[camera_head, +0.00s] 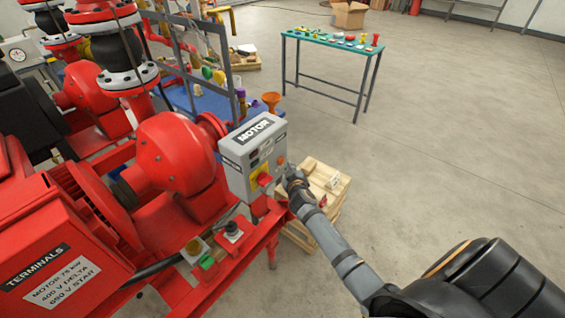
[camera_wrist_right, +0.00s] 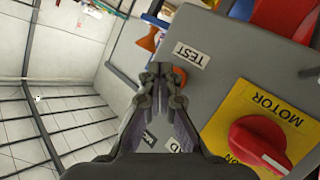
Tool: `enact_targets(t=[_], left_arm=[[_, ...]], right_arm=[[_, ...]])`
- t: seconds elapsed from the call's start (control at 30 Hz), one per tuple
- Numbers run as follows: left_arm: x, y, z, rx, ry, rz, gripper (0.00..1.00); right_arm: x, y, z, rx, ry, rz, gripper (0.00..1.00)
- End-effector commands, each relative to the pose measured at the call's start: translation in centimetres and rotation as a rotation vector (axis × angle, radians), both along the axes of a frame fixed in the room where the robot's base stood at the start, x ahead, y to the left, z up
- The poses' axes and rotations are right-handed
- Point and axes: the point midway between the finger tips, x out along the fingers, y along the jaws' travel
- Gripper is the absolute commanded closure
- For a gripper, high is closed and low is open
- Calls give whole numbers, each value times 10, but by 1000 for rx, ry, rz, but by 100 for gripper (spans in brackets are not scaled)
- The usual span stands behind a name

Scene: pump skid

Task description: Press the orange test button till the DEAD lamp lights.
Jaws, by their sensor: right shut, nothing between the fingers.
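A grey box labelled MOTOR (camera_head: 238,165) stands beside the red pump; it also fills the right of the right wrist view (camera_wrist_right: 225,95). Its face has a TEST label (camera_wrist_right: 187,53), a yellow plate (camera_wrist_right: 238,113) and a red rotary knob (camera_wrist_right: 262,143). The orange test button (camera_wrist_right: 180,76) shows only partly, just below the TEST label, behind my right gripper (camera_wrist_right: 158,70). That gripper is shut and empty, its tips close to the button; I cannot tell whether they touch. It also shows in the head view (camera_head: 287,172). The DEAD lamp is not clearly visible. My left gripper is not in view.
Red pump and motor housings (camera_head: 165,160) crowd the left. A small pedestal with a green button (camera_head: 207,262) stands in front of the box. A wooden pallet stack (camera_head: 328,180) is behind my right arm. A teal table (camera_head: 330,42) stands farther back; the floor at right is clear.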

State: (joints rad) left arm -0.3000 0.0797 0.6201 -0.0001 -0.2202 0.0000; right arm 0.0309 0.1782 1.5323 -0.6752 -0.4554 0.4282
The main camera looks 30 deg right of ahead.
Motion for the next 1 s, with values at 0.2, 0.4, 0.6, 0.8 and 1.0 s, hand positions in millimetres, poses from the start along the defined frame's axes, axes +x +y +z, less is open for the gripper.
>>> enact_targets(t=[0.2,0.4,0.6,0.8,1.0], left_arm=[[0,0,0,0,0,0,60],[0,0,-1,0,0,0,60],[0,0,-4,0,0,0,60],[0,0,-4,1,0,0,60],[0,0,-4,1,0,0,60]], right_arm=[[0,0,0,0,0,0,100],[1,0,0,0,0,0,100],[7,3,-1,1,0,0,100],[8,3,0,0,0,0,100],[8,3,0,0,0,0,100]])
